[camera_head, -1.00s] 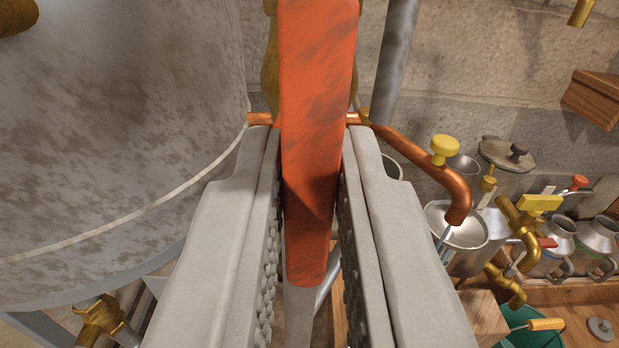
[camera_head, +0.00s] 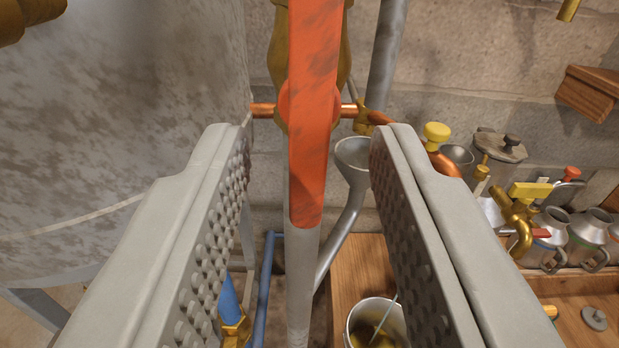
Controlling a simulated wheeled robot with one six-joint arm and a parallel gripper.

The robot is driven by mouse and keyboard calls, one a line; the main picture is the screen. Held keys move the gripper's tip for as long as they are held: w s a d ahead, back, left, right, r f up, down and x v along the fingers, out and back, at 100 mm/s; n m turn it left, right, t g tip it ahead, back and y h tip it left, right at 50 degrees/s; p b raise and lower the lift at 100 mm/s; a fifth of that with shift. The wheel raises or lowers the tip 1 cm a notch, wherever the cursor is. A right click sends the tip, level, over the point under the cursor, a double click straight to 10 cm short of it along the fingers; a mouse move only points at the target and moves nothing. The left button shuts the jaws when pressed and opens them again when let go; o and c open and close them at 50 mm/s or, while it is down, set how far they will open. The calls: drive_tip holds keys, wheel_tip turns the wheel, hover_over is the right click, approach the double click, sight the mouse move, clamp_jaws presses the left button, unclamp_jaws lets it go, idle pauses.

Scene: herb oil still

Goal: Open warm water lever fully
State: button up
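The lever with a worn orange-red handle (camera_head: 314,130) hangs straight down in the upper middle of the view, in front of a brass valve body (camera_head: 343,45). A copper pipe (camera_head: 264,111) runs to the valve from the left. My gripper (camera_head: 308,150) is open, one grey studded finger on each side of the lever with a clear gap to both. The lever's lower end lies between the fingers and touches neither, as far as I can see.
A large grey metal tank (camera_head: 110,120) fills the left side. A grey funnel (camera_head: 353,155) stands behind my right finger. A metal pot (camera_head: 375,325) sits on a wooden surface (camera_head: 361,265) below. Several cans and a yellow-handled tap (camera_head: 530,191) crowd the right.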

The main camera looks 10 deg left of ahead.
drive_tip(key=v, duration=1.5)
